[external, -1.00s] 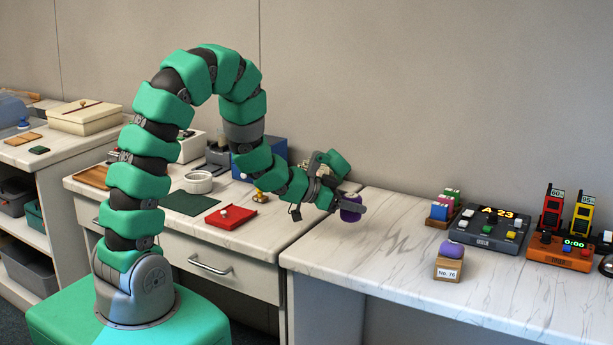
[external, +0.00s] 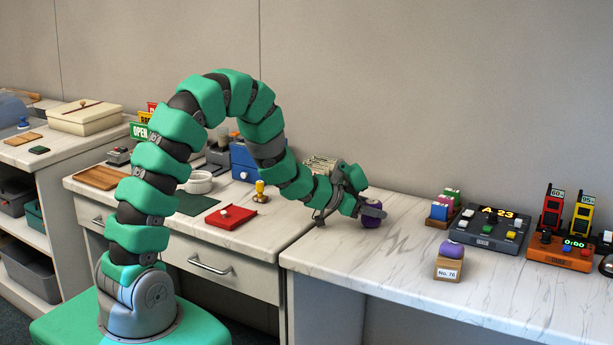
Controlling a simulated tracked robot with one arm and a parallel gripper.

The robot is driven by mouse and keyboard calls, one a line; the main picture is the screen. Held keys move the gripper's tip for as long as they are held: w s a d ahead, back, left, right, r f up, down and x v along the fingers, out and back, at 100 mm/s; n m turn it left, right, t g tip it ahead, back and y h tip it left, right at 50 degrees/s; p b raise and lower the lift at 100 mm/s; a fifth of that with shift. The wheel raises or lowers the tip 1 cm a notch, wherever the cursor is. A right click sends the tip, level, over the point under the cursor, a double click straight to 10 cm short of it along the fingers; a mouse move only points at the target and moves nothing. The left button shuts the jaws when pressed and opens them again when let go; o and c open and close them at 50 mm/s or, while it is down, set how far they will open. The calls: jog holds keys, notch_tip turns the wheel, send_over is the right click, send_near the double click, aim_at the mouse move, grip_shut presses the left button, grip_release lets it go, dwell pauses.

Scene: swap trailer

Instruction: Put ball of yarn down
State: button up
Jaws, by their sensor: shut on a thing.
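A purple ball of yarn (external: 371,219) is between the jaws of my gripper (external: 372,212). The gripper is shut on it, and its fingers cover part of the ball. The ball is low over the left part of the right-hand marble-topped counter (external: 400,262). I cannot tell whether it touches the top.
On the right counter stand a "No. 76" box with a purple top (external: 449,262), a holder of coloured blocks (external: 443,207), a button console (external: 488,230) and an orange timer box (external: 560,251). The left counter holds a red tray (external: 230,217). The right counter's middle is clear.

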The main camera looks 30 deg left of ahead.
jog(key=shift+f, duration=0.1)
jog(key=o, duration=1)
jog(key=shift+f, duration=0.1)
jog(key=shift+c, duration=0.2)
jog(key=shift+s+a+r, duration=0.2)
jog(key=shift+a+r, duration=0.05)
jog(key=shift+r, duration=0.05)
jog(key=p+v, duration=0.2)
jog(key=v, duration=0.9)
jog(key=shift+s+a+f, duration=0.1)
jog(key=shift+s+a, duration=0.05)
jog(key=shift+s, duration=0.05)
